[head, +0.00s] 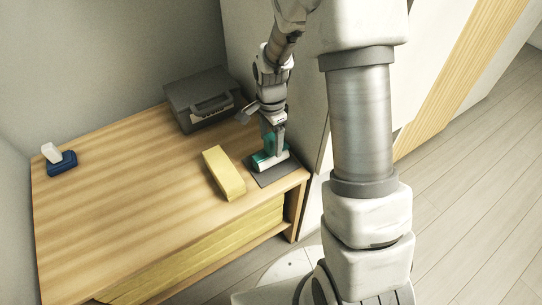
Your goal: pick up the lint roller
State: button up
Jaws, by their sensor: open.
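The lint roller (262,162), teal and white, lies on a small dark mat (285,176) near the right front corner of the wooden table. My gripper (273,148) points down right over it and hides part of it. The jaws are open, with the fingers at or around the roller. I cannot tell whether they touch it.
A yellow block (224,173) lies just left of the mat. A dark grey box-like device (203,99) stands behind, against the wall. A blue and white item (60,159) sits at the far left. The table (120,190) is clear between them. A tall pale panel rises beside the table's right edge.

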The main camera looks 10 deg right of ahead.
notch_tip(320, 180, down, 2)
jog(key=shift+f, duration=0.1)
grip_shut()
dwell(0.4)
notch_tip(320, 180, up, 10)
jog(key=p, duration=0.3)
jog(key=c, duration=0.6)
grip_release()
jog(key=shift+c, duration=0.2)
grip_shut()
